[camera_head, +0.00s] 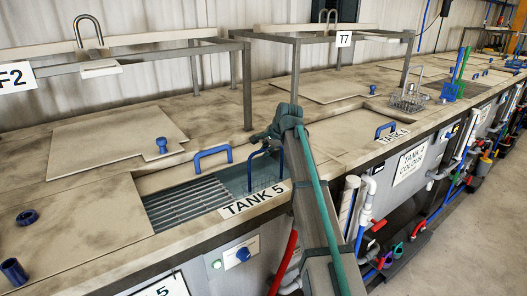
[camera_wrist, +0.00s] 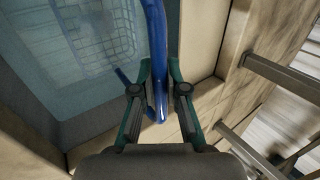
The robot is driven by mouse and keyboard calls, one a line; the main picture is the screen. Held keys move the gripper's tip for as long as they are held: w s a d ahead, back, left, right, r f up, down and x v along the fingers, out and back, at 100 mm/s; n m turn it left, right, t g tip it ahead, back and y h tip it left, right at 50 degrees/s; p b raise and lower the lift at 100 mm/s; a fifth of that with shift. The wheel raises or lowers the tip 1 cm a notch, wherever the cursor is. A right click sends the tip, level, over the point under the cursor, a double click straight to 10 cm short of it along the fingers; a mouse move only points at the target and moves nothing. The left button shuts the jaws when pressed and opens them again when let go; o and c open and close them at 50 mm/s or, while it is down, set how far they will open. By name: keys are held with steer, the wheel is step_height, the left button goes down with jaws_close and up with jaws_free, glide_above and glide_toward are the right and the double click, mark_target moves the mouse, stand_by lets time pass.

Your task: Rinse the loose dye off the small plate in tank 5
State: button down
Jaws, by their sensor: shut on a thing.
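Tank 5 (camera_head: 190,200) is open in the head view and holds clear bluish water, with grey slats showing at its left side. My gripper (camera_head: 264,138) is over the right end of this tank. It is shut on a blue handle (camera_head: 250,172), which stands up from a wire basket (camera_head: 264,186) in the water. In the wrist view the blue handle (camera_wrist: 157,60) runs between the fingers of my gripper (camera_wrist: 160,88), and the mesh basket (camera_wrist: 100,38) shows blurred under the water. I cannot make out the small plate.
A lid with a blue handle (camera_head: 212,156) lies behind the opening. A metal frame (camera_head: 247,85) stands behind my gripper. Tank 4's blue handle (camera_head: 385,129) and another wire basket (camera_head: 407,101) are to the right.

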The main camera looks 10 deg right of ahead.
mark_target(258, 152)
steer(key=shift+w+d+r, duration=0.1)
steer(key=shift+w+d, duration=0.15)
steer(key=shift+d, duration=0.15)
steer(key=shift+s+a+p, duration=0.2)
steer(key=shift+s+a, duration=0.15)
steer(key=shift+a, duration=0.35)
steer(key=shift+s+a+p, duration=0.25)
steer(key=shift+s+a, duration=0.1)
steer(key=shift+a, duration=0.4)
steer(key=shift+s+a+p, duration=0.2)
steer(key=shift+s+a, duration=0.15)
steer(key=shift+a, duration=0.35)
steer(key=shift+w+d, duration=0.25)
steer(key=shift+d, duration=0.25)
steer(key=shift+w+d, duration=0.25)
steer(key=shift+d, duration=0.2)
step_height(258, 152, up, 22)
steer(key=p, duration=1.2)
steer(key=shift+p, duration=0.35)
